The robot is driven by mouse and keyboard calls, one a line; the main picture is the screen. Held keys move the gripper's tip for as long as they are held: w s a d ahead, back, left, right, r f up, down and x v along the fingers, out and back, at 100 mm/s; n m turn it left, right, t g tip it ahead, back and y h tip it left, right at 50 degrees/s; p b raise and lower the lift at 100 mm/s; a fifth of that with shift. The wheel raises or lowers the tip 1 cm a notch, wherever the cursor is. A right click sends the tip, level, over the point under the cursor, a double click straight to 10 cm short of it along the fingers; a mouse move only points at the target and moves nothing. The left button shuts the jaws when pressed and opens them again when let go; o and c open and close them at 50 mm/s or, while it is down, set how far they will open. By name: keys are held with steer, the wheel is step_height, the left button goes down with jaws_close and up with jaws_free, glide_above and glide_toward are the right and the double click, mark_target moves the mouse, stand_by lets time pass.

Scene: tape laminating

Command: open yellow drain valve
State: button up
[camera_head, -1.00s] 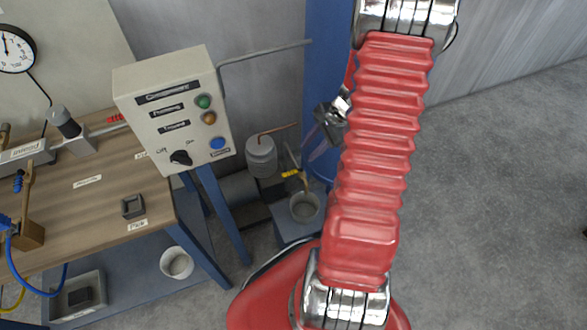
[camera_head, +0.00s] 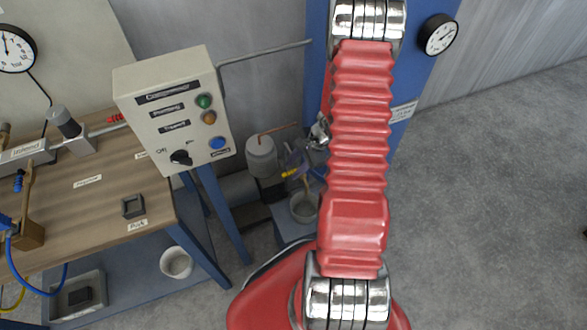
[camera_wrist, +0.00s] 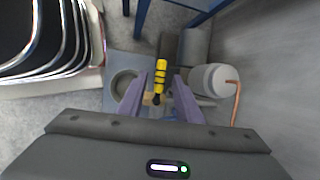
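The yellow drain valve handle (camera_head: 289,173) is at the lower end of the drain fitting, beside a light grey cylinder (camera_head: 262,155). In the wrist view the handle (camera_wrist: 160,73) is yellow with black bands and points away from my gripper. My gripper (camera_wrist: 160,79) is open, with one purple finger on each side of the handle and visible gaps. In the head view my gripper (camera_head: 301,162) is close to the handle, partly hidden by my red arm. Whether the fingers are down at the handle's height I cannot tell.
A grey pot (camera_head: 304,206) stands below the valve and shows left of the fingers in the wrist view (camera_wrist: 123,84). A copper pipe (camera_wrist: 234,104) leaves the cylinder. A control box (camera_head: 178,110) and wooden workbench (camera_head: 90,205) stand left. Open floor (camera_head: 490,220) lies right.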

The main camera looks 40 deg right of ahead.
steer(key=shift+x, duration=0.9)
steer(key=shift+c, duration=0.6)
jaws_close()
steer(key=shift+d, duration=0.15)
